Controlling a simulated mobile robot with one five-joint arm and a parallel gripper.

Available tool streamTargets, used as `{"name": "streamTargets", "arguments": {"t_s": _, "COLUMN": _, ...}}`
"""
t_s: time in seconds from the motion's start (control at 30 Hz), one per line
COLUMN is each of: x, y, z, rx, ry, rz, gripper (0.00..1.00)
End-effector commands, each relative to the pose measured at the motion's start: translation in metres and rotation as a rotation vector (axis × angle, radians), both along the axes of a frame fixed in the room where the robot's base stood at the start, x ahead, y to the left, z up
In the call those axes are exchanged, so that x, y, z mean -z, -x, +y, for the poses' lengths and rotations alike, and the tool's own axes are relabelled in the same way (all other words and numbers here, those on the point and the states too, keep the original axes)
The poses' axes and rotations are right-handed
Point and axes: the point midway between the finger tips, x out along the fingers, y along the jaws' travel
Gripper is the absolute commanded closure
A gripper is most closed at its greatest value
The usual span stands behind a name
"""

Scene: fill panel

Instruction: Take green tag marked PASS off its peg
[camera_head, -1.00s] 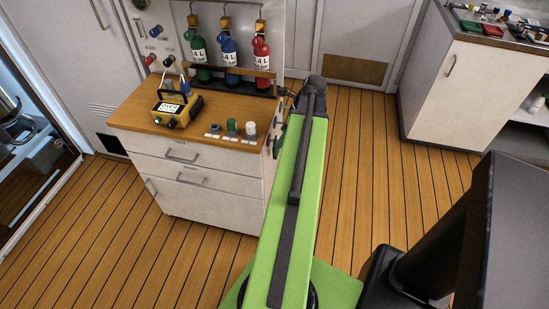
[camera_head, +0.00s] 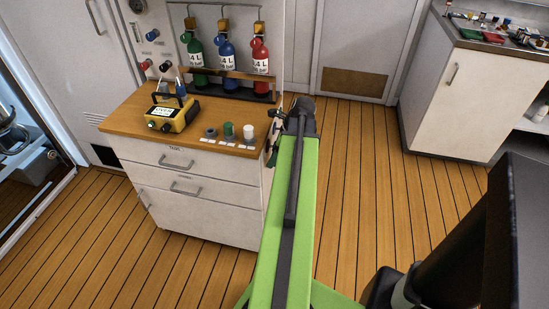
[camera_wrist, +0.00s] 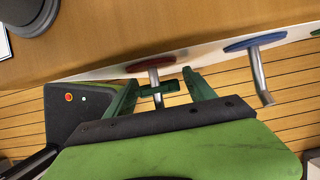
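The tag is seen nearly edge-on, and no lettering can be read. My gripper (camera_wrist: 163,88) has its two green fingers apart, one on each side of the tag, with no clear contact. In the head view, my arm reaches the right side of the wooden-topped cabinet (camera_head: 213,212), and my gripper there is mostly hidden by the arm.
A second metal peg with a blue disc (camera_wrist: 255,42) sticks out to the right. A yellow device (camera_head: 173,115) and several knobs stand on the cabinet top, below three bottles. The plank floor (camera_head: 350,180) right of the cabinet is clear.

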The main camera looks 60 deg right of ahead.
Motion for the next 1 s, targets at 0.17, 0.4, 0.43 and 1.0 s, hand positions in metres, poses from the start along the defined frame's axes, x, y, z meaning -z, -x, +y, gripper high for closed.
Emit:
{"name": "streamTargets", "arguments": {"t_s": 0.17, "x": 0.0, "y": 0.0, "z": 0.0, "rx": 0.0, "ry": 0.0, "rz": 0.0, "gripper": 0.62}}
{"name": "streamTargets", "arguments": {"t_s": 0.4, "x": 0.0, "y": 0.0, "z": 0.0, "rx": -0.001, "ry": -0.001, "rz": 0.0, "gripper": 0.93}}
{"name": "streamTargets", "arguments": {"t_s": 0.43, "x": 0.0, "y": 0.0, "z": 0.0, "rx": -0.001, "ry": -0.001, "rz": 0.0, "gripper": 0.93}}
{"name": "streamTargets", "arguments": {"t_s": 1.0, "x": -0.012, "y": 0.027, "z": -0.008, "rx": 0.002, "ry": -0.001, "rz": 0.0, "gripper": 0.94}}
